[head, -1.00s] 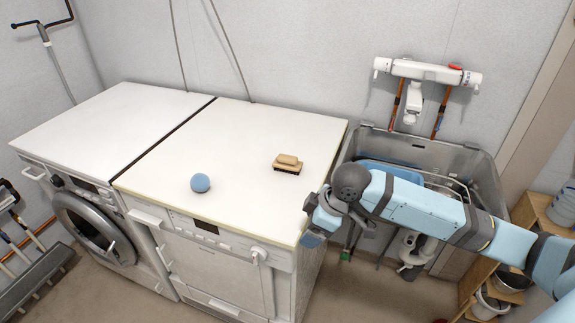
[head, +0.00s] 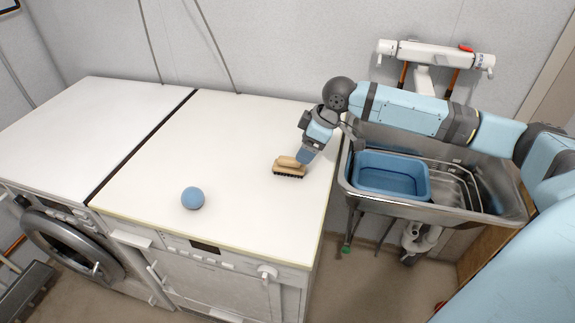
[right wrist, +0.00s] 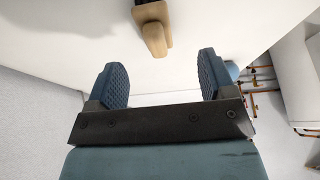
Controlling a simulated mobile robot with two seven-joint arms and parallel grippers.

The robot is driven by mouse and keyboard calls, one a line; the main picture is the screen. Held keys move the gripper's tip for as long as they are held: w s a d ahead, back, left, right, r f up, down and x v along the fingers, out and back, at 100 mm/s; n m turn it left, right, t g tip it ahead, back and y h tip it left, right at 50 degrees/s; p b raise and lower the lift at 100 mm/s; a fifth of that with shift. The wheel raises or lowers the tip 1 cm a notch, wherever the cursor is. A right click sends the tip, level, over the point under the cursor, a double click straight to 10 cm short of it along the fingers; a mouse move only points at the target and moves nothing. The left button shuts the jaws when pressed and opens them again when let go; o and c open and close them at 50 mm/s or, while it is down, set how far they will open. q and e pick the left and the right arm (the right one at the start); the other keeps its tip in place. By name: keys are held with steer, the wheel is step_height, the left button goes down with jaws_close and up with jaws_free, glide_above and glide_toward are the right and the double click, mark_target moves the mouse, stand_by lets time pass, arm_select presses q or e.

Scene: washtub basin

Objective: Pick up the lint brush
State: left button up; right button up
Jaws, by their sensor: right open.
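The lint brush (head: 289,167), with a tan wooden back and dark bristles, lies bristles down on the white top of the right-hand machine. It also shows at the top of the right wrist view (right wrist: 153,28), ahead of the fingers and partly cut off by the frame edge. My right gripper (head: 306,157) is just above and to the right of the brush's end in the head view. In the right wrist view its two blue ribbed fingers (right wrist: 160,80) are wide apart with nothing between them. My left gripper is not in view.
A blue ball (head: 192,198) sits near the front of the same machine top (head: 240,130). To the right is a metal sink (head: 480,205) with a blue basin (head: 392,175) in it, under a wall tap (head: 436,54). The left machine top (head: 85,125) is clear.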

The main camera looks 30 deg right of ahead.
mark_target(293, 165)
steer(key=x, duration=0.3)
steer(key=shift+w+a+f, duration=0.1)
steer(key=shift+f, duration=0.25)
steer(key=shift+w+b+x, duration=0.15)
steer(key=shift+w+x, duration=0.05)
steer(key=shift+x, duration=1.15)
steer(key=shift+w+b+x, duration=0.15)
steer(key=shift+w+x, duration=0.05)
steer(key=shift+x, duration=1.15)
steer(key=shift+r, duration=0.1)
steer(key=shift+c, duration=0.4)
steer(key=c, duration=0.9)
